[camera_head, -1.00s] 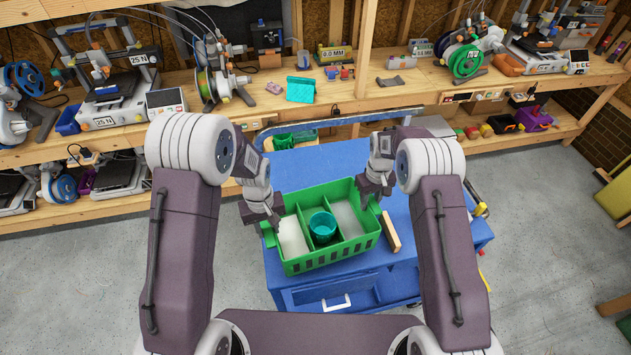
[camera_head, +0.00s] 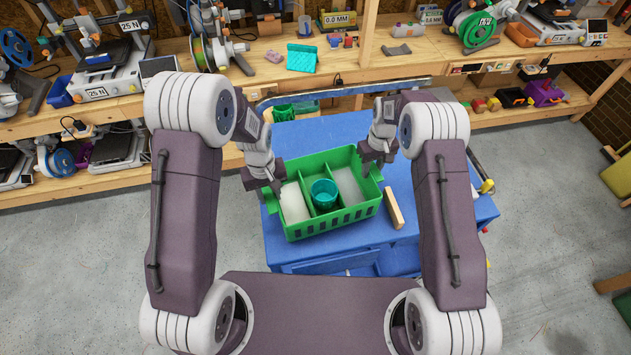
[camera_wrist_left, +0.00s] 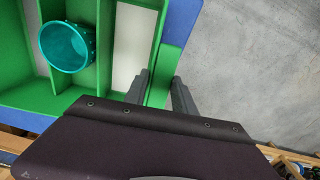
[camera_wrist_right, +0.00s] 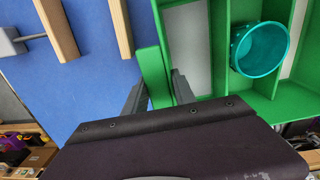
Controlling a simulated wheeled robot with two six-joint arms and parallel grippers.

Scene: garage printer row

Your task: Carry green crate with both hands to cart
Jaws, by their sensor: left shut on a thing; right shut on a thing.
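The green crate (camera_head: 333,222) is over the top of the blue cart (camera_head: 410,242) in the head view. It has dividers, a teal cup (camera_head: 324,192) in its middle compartment and pale contents in the side ones. My left gripper (camera_head: 268,186) is shut on the crate's left end tab, which shows between the fingers in the left wrist view (camera_wrist_left: 160,88). My right gripper (camera_head: 374,166) is shut on the right end tab, also seen in the right wrist view (camera_wrist_right: 157,90). I cannot tell whether the crate's underside touches the cart top.
A wooden bar (camera_head: 394,208) lies on the cart just right of the crate; the right wrist view shows a second bar (camera_wrist_right: 55,28). A wooden bench (camera_head: 385,72) with printers and spools runs behind the cart. Grey floor is open on both sides.

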